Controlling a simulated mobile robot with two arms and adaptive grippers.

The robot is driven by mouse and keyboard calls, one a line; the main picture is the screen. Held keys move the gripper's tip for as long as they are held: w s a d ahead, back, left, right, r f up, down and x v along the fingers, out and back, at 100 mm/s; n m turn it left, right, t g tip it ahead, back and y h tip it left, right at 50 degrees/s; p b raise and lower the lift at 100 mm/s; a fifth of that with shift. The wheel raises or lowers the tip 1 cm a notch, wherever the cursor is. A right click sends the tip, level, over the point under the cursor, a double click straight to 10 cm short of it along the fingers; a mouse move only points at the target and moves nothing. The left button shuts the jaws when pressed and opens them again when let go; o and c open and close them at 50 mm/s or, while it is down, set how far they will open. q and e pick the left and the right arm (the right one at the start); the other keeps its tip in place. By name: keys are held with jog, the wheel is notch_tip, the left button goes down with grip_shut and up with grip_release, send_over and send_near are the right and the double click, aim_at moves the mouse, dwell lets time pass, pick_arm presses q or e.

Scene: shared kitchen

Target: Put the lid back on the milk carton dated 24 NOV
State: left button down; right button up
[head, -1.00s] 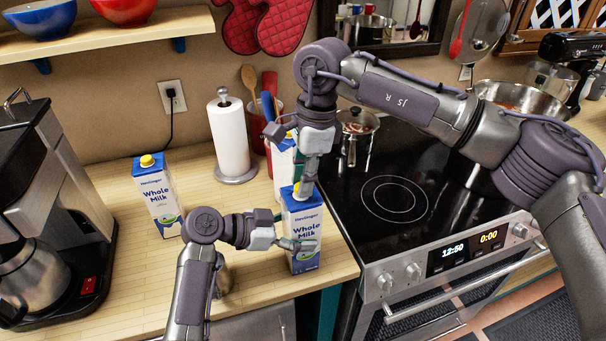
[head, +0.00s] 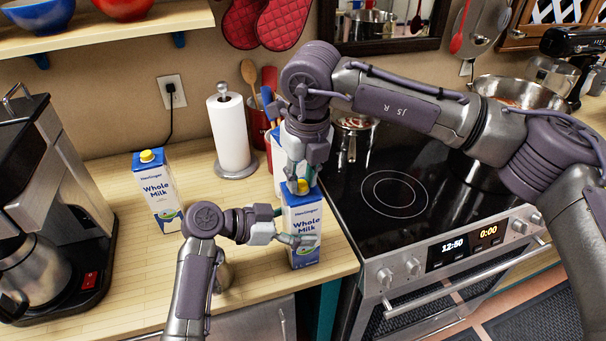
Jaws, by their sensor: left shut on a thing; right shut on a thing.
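A blue and white Whole Milk carton (head: 304,221) stands upright near the counter's front edge, beside the stove. My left gripper (head: 292,241) is shut around this carton's body. My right gripper (head: 301,187) points down from above and is shut on the yellow lid (head: 303,186) at the carton's top. I cannot tell whether the lid is seated. A second milk carton (head: 160,190) with a yellow lid stands to the left. A third carton (head: 277,163) stands behind, partly hidden by my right arm. No dates are readable.
A paper towel roll (head: 231,135) and a utensil crock (head: 257,128) stand at the back. A coffee machine (head: 75,190) is on the left. Counter between the left carton and paper towels is free.

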jog(key=m, duration=0.5)
jog(key=m+h, duration=0.1)
jog(key=m, duration=0.1)
jog(key=shift+a+m, duration=0.25)
jog(key=shift+m, duration=0.05)
jog(key=m, duration=0.5)
jog(key=shift+h, duration=0.4)
jog(key=m, duration=0.3)
jog(key=shift+w, duration=0.1)
jog(key=m+g, duration=0.1)
jog(key=m, duration=0.4)
jog(key=shift+w+a+h, duration=0.1)
jog(key=shift+h, duration=0.3)
jog(key=m, duration=0.5)
jog(key=shift+w+m+g, duration=0.1)
jog(key=shift+m+g, duration=0.2)
jog(key=shift+g, duration=0.1)
jog(key=o, duration=0.7)
